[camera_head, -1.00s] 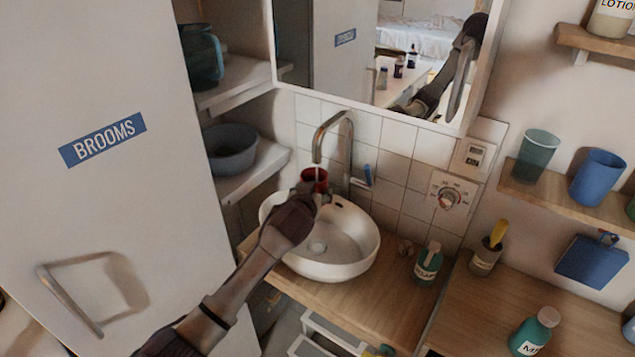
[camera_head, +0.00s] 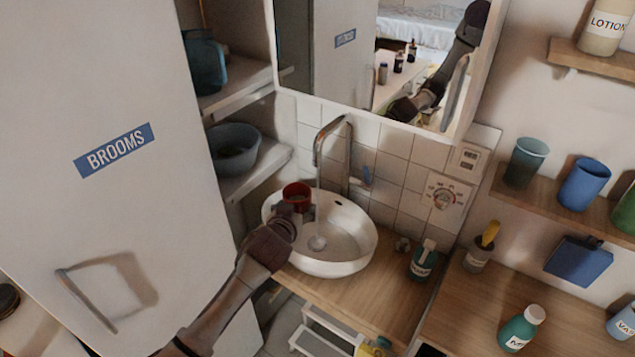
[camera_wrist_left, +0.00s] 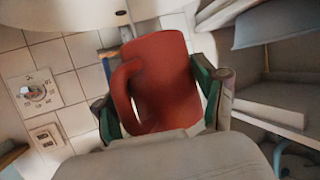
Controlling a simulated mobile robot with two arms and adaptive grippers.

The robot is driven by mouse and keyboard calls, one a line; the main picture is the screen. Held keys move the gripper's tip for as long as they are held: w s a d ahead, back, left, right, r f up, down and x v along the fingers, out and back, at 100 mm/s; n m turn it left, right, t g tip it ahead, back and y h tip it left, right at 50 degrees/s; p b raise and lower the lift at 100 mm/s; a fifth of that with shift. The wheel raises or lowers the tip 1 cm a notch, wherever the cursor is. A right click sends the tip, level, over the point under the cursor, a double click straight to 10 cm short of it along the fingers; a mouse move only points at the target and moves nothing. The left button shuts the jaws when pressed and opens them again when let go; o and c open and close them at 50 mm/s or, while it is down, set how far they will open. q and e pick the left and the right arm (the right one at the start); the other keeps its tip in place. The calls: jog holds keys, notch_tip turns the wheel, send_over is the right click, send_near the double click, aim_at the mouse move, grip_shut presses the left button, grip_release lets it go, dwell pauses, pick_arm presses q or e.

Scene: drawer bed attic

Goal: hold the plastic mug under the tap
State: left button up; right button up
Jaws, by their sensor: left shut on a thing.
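The red plastic mug (camera_head: 296,192) is upright over the left rim of the white basin (camera_head: 345,262). My left gripper (camera_head: 293,210) is shut on it. The left wrist view shows the mug (camera_wrist_left: 165,75) between the green finger pads (camera_wrist_left: 158,108), with its handle toward the camera. The curved metal tap (camera_head: 330,127) stands behind the basin. A thin stream of water (camera_head: 318,200) falls from its spout into the basin, to the right of the mug and apart from it. I cannot tell how much water is in the mug. My right gripper is out of view.
A shelf with a grey bowl (camera_head: 235,150) is left of the basin, beside the brooms door (camera_head: 100,220). A mirror (camera_head: 395,60) hangs above the tap. A green bottle (camera_head: 423,262) stands on the counter right of the basin.

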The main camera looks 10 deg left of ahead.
pick_arm(q)
jog(key=s, duration=0.1)
jog(key=s+a+p, duration=0.1)
jog(key=s, duration=0.1)
jog(key=s+p, duration=0.1)
jog(key=shift+s+a+r, duration=0.35)
jog(key=shift+r, duration=0.05)
